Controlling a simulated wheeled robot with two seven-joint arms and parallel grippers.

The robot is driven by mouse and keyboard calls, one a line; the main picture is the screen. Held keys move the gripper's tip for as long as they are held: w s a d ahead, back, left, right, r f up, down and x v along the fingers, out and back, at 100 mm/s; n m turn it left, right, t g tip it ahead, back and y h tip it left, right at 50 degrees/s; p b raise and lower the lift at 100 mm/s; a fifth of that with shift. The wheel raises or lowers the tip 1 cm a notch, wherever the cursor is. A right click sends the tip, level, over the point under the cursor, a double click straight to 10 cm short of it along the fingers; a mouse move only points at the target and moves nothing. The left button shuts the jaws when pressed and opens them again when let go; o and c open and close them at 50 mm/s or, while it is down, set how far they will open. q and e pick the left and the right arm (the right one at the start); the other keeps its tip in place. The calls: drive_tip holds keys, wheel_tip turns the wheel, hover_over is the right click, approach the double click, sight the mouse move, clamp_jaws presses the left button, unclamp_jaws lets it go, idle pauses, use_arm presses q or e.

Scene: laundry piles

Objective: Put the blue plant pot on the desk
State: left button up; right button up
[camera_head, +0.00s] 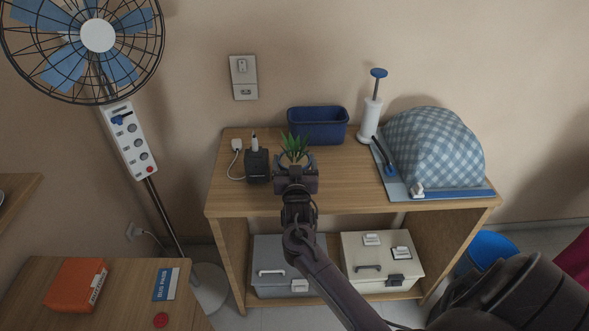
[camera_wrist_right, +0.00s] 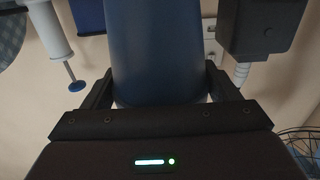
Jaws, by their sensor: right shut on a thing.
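The blue plant pot (camera_wrist_right: 157,45) is between the fingers of my right gripper (camera_head: 296,172) in the wrist view. In the head view only its green spiky plant (camera_head: 294,146) shows clearly beyond the gripper, which hides most of the pot. My right gripper is shut on the pot, over a wooden shelf unit's top (camera_head: 345,185); whether the pot touches that top is unclear. Another wooden top (camera_head: 40,290) at lower left may be the desk. My left gripper is not in view.
Around the pot are a black adapter (camera_head: 257,166), a blue planter (camera_head: 318,126), a white pump (camera_head: 371,115) and a checked cloth cover (camera_head: 432,145). An orange box (camera_head: 72,286) and a bus pass (camera_head: 166,284) lie on the lower-left top. A fan (camera_head: 98,36) stands at left.

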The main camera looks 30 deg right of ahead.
drive_tip(key=shift+f, duration=1.25)
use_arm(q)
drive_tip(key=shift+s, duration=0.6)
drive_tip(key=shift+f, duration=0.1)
use_arm(e)
drive_tip(key=shift+f, duration=0.2)
drive_tip(key=o, duration=1.1)
drive_tip(key=shift+o, duration=0.2)
drive_tip(key=shift+r, duration=0.25)
use_arm(q)
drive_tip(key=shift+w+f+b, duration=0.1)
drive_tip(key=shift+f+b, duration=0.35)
drive_tip(key=shift+b, duration=0.05)
use_arm(e)
drive_tip(key=v, duration=1.2)
